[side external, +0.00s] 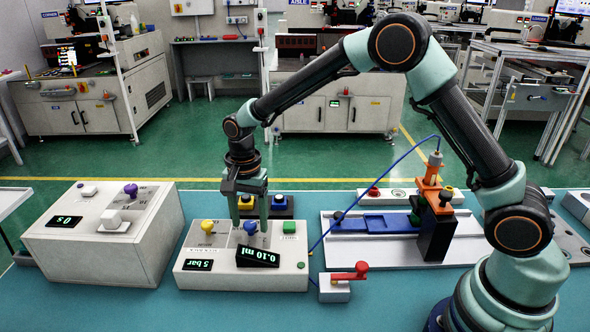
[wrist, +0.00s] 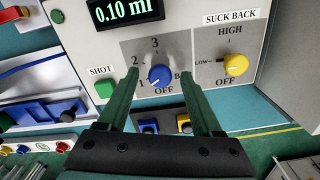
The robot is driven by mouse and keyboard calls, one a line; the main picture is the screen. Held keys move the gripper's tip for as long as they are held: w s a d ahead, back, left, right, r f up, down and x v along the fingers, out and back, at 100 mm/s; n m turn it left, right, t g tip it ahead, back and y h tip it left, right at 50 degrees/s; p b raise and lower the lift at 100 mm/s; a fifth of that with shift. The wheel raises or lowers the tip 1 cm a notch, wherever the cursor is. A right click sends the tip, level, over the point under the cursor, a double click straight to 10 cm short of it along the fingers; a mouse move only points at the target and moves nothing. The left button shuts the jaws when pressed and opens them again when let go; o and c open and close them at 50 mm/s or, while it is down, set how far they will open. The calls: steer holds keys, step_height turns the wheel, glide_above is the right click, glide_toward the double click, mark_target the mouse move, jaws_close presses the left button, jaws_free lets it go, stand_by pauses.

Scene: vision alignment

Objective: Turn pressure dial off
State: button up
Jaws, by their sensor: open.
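The dispenser control box (side external: 190,272) stands on the teal table. Its blue dial (wrist: 159,76) sits on a grey panel marked 1, 2, 3 and OFF; I take it as the pressure dial, though no pressure label is readable. I cannot tell its exact pointer direction. My gripper (wrist: 158,72) is open and points down, with one green finger on each side of the blue dial, apparently not squeezing it. In the side view, my gripper (side external: 250,224) is low over the box, with the blue dial (side external: 250,228) between its fingers.
A yellow suck back dial (wrist: 236,65) and green shot button (wrist: 104,87) flank the blue dial. The 0.10 ml display (side external: 258,257) and 5 bar display (side external: 198,265) are on the box. A red-handled valve (side external: 349,273) and purple-dial box (side external: 95,250) stand nearby.

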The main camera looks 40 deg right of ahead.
jaws_close()
steer(key=shift+n, duration=0.4)
steer(key=n, duration=1.1)
steer(key=shift+r, duration=0.1)
stand_by(0.5)
jaws_free()
